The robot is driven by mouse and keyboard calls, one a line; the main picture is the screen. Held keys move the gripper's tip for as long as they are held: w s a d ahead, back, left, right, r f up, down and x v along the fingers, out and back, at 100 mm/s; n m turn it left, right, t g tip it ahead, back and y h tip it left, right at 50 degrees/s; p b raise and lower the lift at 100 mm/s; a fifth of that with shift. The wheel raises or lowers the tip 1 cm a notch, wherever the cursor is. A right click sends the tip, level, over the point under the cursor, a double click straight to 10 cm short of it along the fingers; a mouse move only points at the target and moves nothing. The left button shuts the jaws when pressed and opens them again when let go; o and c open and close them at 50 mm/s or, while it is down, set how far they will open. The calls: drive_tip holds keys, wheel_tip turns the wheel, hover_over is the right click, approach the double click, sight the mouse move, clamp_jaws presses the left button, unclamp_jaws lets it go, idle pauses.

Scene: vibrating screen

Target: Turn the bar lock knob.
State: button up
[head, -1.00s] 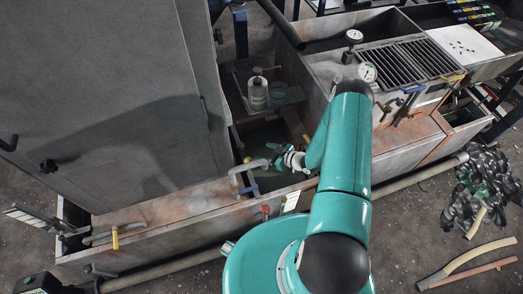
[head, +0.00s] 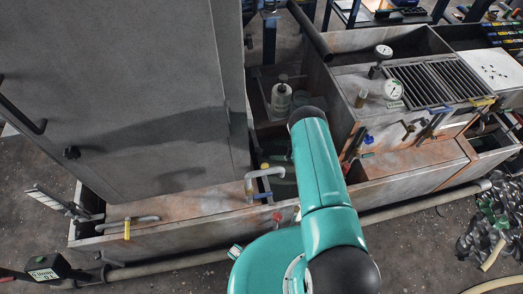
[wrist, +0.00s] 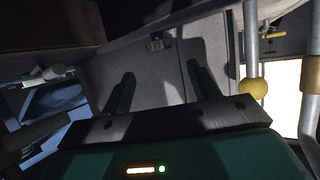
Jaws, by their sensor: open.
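A dark knob (head: 71,152) sits on the big grey panel (head: 140,90) at the left of the head view, below a dark bar handle (head: 22,105). In the wrist view a small knob (wrist: 155,43) stands on a grey panel (wrist: 150,78), beyond my fingertips; I cannot tell if it is the same knob. My gripper (wrist: 160,69) shows as two dark green fingers set wide apart with nothing between them. It is apart from the knob. In the head view my own arm hides the gripper.
A grey post with a yellow ball (wrist: 253,89) stands close at the right of the wrist view. In the head view a bent grey pipe (head: 262,176), gauges (head: 392,89), a white bottle (head: 281,100) and a slatted grate (head: 435,83) are around my arm. Hoses lie on the floor.

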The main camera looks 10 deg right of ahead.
sight(259, 150)
drive_tip(key=x, duration=0.8)
drive_tip(key=shift+w+a+f, duration=0.1)
drive_tip(key=shift+a+f, duration=0.05)
drive_tip(key=shift+c, duration=0.4)
drive_tip(key=c, duration=0.9)
drive_tip(key=shift+m+t+h, duration=0.6)
drive_tip(key=shift+m+t, duration=0.4)
drive_tip(key=shift+s+a+m+t+h, duration=0.15)
drive_tip(key=shift+s+m+t+h, duration=0.05)
drive_tip(key=shift+m+t+h, duration=1.05)
drive_tip(key=o, duration=1)
